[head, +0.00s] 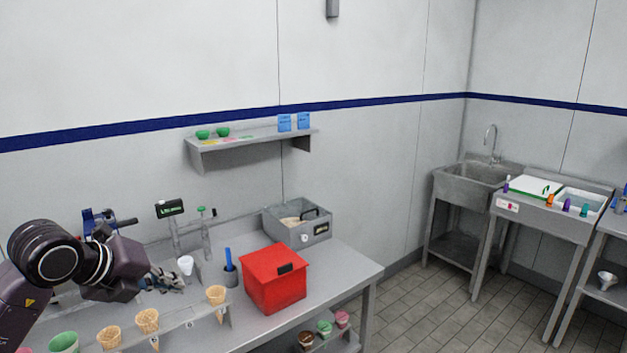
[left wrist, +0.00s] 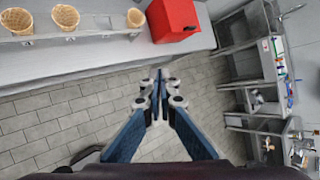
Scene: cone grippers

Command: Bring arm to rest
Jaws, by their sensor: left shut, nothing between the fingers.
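My left arm (head: 60,262) comes in from the left in the head view, above the left end of the counter. My left gripper (head: 170,280) shows small and partly hidden behind the wrist. In the left wrist view, the blue fingers of my left gripper (left wrist: 157,82) meet at their tips with nothing between them. They appear over the floor in front of the counter. My right gripper is in neither view.
Several cones, such as one waffle cone (head: 148,320), stand in a rack along the steel counter (head: 340,270). A sink (head: 470,180) stands far right. The tiled floor (left wrist: 60,130) looks clear.

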